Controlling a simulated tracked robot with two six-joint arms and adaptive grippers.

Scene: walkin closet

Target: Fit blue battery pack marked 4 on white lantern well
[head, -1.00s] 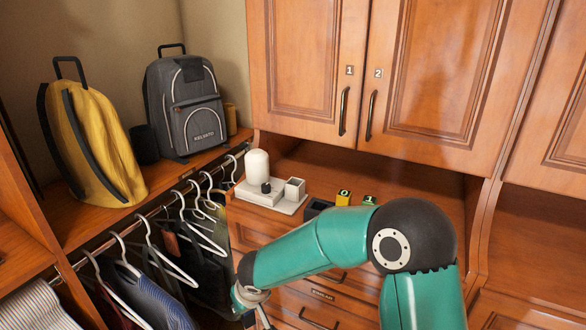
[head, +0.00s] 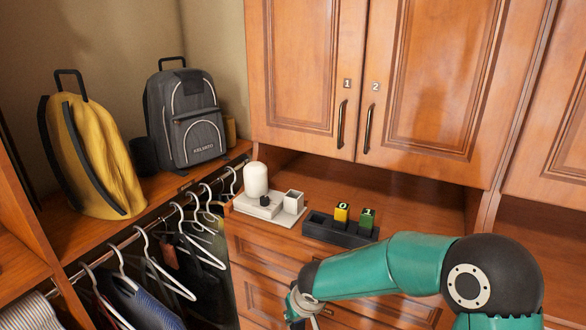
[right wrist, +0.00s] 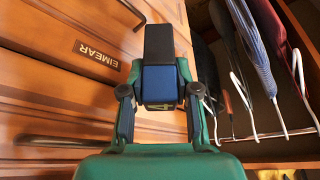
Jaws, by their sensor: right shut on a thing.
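The blue battery pack (right wrist: 162,84) has a long black end and a partly visible yellow-green mark on its lower face. My right gripper (right wrist: 160,96) is shut on it, one finger on each side. In the head view my right gripper (head: 303,304) is low in front of the drawers, and the pack is not clearly visible there. The white lantern (head: 256,180) stands on the counter on a pale base with a black knob. Its square white well (head: 294,198) is at the base's right, above and left of my gripper. My left gripper is not in view.
A black tray (head: 318,228) right of the lantern holds a yellow pack (head: 342,213) and a green pack (head: 367,219). Cabinet doors (head: 430,80) hang above the counter. Hangers with clothes (head: 165,265) are at the left, below a grey backpack (head: 186,120) and a yellow bag (head: 90,160).

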